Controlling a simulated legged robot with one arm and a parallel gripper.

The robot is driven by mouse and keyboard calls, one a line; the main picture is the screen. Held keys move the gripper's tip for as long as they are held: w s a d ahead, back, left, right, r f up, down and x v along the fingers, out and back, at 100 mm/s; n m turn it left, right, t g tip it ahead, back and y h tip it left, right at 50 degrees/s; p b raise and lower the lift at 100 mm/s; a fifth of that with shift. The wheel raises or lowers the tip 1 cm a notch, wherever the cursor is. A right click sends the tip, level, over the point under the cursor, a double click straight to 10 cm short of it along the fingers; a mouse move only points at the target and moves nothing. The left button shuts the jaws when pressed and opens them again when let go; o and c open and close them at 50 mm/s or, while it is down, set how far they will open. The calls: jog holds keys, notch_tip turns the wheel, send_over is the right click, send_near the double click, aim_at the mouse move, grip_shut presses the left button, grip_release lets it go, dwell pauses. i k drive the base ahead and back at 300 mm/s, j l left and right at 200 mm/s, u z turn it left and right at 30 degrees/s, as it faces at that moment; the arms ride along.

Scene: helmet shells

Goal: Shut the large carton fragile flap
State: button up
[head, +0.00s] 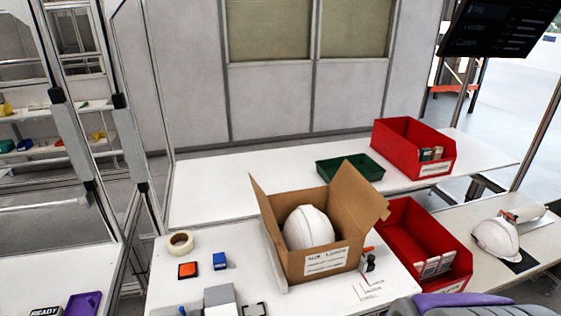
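The large brown carton (345,262) stands open on the near white table, with a white helmet shell (308,228) inside it. Its left flap (264,208) stands up and leans outward. Its right flap (374,205) also sticks up and outward. A white label with print too small to read is on the front wall. I cannot tell which flap is the fragile one. My gripper is not in view.
Red bins (392,220) (380,140) stand right of and behind the carton, near a green tray (328,173). Tape (181,243), an orange block (188,270) and a blue block (220,261) lie to its left. A second white helmet (496,238) sits at right.

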aim_at(269, 220)
jog(key=i+j, duration=0.15)
jog(key=j, duration=0.2)
jog(key=i+j, duration=0.15)
jog(key=j, duration=0.25)
jog(key=i+j, duration=0.1)
jog(key=j, duration=0.25)
